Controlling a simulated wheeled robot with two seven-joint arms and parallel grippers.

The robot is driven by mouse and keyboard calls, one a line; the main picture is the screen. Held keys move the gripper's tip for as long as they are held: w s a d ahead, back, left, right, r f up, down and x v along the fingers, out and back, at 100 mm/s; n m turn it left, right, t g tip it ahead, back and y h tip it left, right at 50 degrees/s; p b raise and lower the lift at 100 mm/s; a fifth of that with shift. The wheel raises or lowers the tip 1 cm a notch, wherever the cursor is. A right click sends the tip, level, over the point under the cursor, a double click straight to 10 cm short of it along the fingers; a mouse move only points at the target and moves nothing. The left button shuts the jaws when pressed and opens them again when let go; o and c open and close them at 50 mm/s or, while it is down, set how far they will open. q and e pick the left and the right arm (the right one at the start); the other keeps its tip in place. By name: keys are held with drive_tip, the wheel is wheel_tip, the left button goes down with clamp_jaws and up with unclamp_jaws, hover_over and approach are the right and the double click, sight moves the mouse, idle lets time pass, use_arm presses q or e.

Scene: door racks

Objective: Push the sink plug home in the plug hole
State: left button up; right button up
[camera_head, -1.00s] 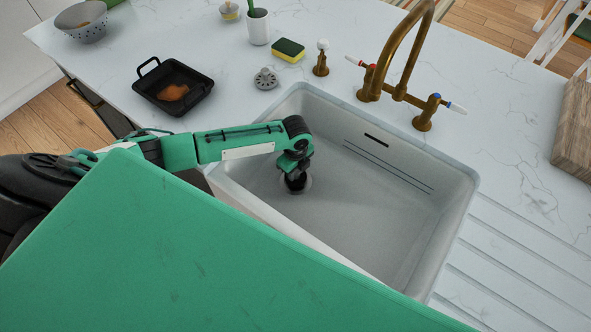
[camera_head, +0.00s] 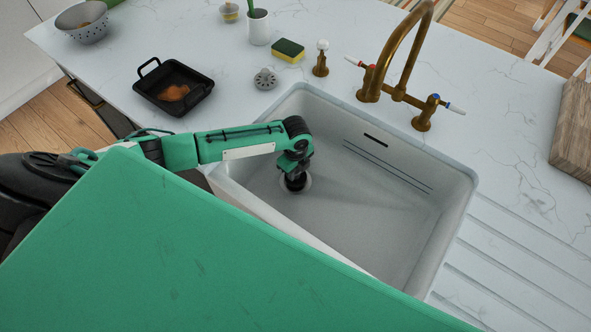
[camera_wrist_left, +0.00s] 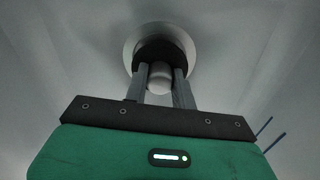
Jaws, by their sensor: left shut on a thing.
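My left gripper (camera_head: 296,184) reaches down into the white sink (camera_head: 380,228), over the plug hole at the sink's left end. In the left wrist view my left gripper (camera_wrist_left: 160,80) is shut on the pale knob of the sink plug (camera_wrist_left: 153,52), whose body is dark. The plug is at the plug hole (camera_wrist_left: 190,38), whose pale metal ring shows around it. I cannot tell how deep the plug sits. In the head view the gripper mostly hides the plug and the hole (camera_head: 307,186). My right gripper is not in view.
A brass tap (camera_head: 398,60) with two handles stands behind the sink. A sink strainer (camera_head: 265,79), a sponge (camera_head: 288,50) and a black pan (camera_head: 174,88) lie on the counter. The sink walls stand close around my left gripper. The sink's right part is empty.

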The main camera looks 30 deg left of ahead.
use_arm(q)
drive_tip(key=shift+f+b, duration=0.55)
drive_tip(key=shift+f, duration=0.8)
idle(0.3)
drive_tip(key=o, duration=1.1)
drive_tip(key=shift+c, duration=0.2)
drive_tip(key=shift+r, duration=0.1)
wheel_tip(320, 180, up, 14)
drive_tip(key=b, duration=0.1)
drive_tip(key=shift+f, duration=0.2)
